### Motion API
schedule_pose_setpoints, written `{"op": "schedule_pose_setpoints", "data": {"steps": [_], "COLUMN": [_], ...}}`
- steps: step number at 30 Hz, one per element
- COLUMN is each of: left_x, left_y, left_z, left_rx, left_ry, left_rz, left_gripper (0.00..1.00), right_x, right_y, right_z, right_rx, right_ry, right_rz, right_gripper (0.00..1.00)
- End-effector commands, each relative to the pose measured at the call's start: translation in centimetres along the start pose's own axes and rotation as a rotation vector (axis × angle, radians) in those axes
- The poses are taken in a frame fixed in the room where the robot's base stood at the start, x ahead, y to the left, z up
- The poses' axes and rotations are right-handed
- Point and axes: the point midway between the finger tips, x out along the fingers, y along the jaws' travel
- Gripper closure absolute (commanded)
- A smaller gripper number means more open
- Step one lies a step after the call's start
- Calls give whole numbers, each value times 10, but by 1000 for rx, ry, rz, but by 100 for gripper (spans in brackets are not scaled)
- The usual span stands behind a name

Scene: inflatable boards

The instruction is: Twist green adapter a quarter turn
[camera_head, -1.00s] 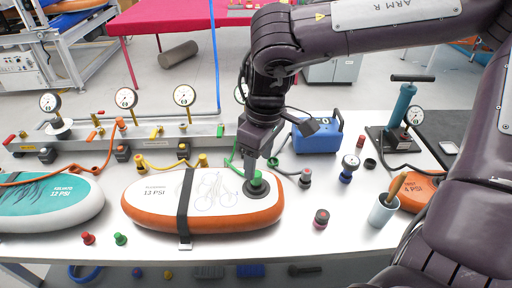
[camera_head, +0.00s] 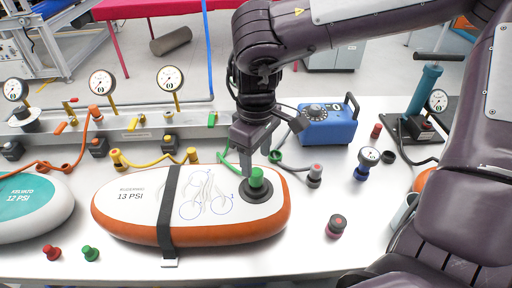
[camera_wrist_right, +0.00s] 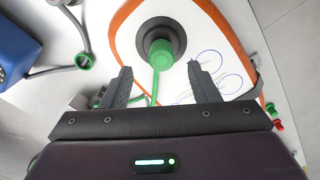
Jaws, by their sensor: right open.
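The green adapter (camera_head: 257,180) stands upright in the dark round valve (camera_head: 262,195) at the right end of the white board with orange sides (camera_head: 140,205). In the right wrist view the adapter (camera_wrist_right: 161,52) sits at the dark valve, and a thin green hose (camera_wrist_right: 155,90) runs from it down between the fingers. My right gripper (camera_head: 252,160) is above and beside the adapter. In the wrist view the right gripper (camera_wrist_right: 160,82) has its fingers well apart, with the adapter beyond the fingertips. My left gripper is in neither view.
A black strap (camera_head: 168,205) crosses the board. Red (camera_head: 52,252) and green (camera_head: 91,253) plugs stand front left.

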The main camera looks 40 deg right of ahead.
Motion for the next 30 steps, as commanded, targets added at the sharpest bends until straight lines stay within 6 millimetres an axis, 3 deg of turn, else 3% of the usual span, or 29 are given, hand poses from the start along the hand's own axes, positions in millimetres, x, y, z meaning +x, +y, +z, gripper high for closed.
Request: {"op": "schedule_pose_setpoints", "data": {"steps": [10,22,30], "left_x": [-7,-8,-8], "left_y": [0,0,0], "left_z": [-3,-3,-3], "left_rx": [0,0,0], "left_ry": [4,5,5], "left_rz": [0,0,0], "left_gripper": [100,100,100], "right_x": [49,58,58], "right_y": [0,0,0], "right_z": [1,0,0], "right_rx": [0,0,-1], "right_ry": [-4,0,0], "right_rz": [-2,-1,-1], "right_gripper": [45,45,79]}}
